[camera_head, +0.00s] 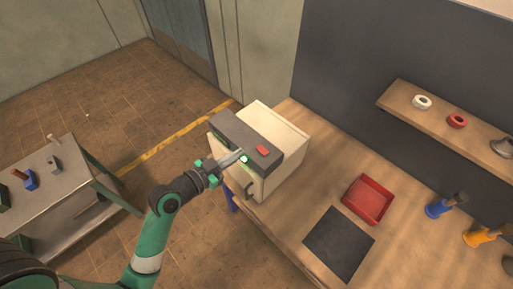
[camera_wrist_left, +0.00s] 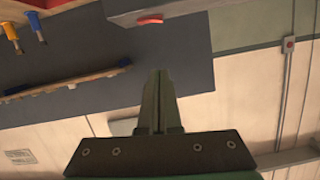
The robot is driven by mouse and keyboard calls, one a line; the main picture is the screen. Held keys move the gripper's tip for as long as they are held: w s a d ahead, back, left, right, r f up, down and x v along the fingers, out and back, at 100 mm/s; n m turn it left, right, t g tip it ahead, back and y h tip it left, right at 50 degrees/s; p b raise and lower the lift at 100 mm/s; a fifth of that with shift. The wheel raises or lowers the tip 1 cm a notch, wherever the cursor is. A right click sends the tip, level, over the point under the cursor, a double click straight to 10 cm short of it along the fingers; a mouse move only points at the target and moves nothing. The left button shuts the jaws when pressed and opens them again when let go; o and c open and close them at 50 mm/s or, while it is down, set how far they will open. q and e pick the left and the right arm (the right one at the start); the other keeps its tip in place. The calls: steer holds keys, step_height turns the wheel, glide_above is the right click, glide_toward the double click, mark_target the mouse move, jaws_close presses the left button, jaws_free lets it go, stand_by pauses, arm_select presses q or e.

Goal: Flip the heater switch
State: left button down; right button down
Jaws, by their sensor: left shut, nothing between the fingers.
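A cream box (camera_head: 285,128) with a dark grey panel (camera_head: 233,128) along its front top edge stands on the wooden bench. A red switch (camera_head: 263,151) sits near the right end of the panel, and a red piece also shows on a grey edge in the left wrist view (camera_wrist_left: 150,20). A green lit spot (camera_head: 243,159) is just left of the switch. My left gripper (camera_head: 238,157) is shut and empty, its tip beside the green spot and a little short of the red switch. I cannot tell whether it touches the panel. My right gripper is in neither view.
A red tray (camera_head: 368,200) and a black mat (camera_head: 339,243) lie on the bench (camera_head: 290,222) right of the box. A wall shelf (camera_head: 437,116) holds tape rolls. A metal side table (camera_head: 70,190) stands at left, with open floor between.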

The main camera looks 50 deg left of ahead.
arm_select(q)
glide_above(257, 153)
steer(key=s, duration=0.1)
steer(key=shift+d+f, duration=0.3)
steer(key=shift+f, duration=0.65)
steer(key=shift+w+a+f, duration=0.15)
steer(key=shift+w+f, duration=0.35)
steer(key=shift+w, duration=0.1)
steer(key=shift+s+a+f+b, duration=0.1)
steer(key=shift+f+b, duration=0.2)
steer(key=shift+f, duration=0.55)
steer(key=shift+s+a+f+b, duration=0.1)
steer(key=shift+f+b, duration=0.15)
steer(key=shift+f, duration=0.55)
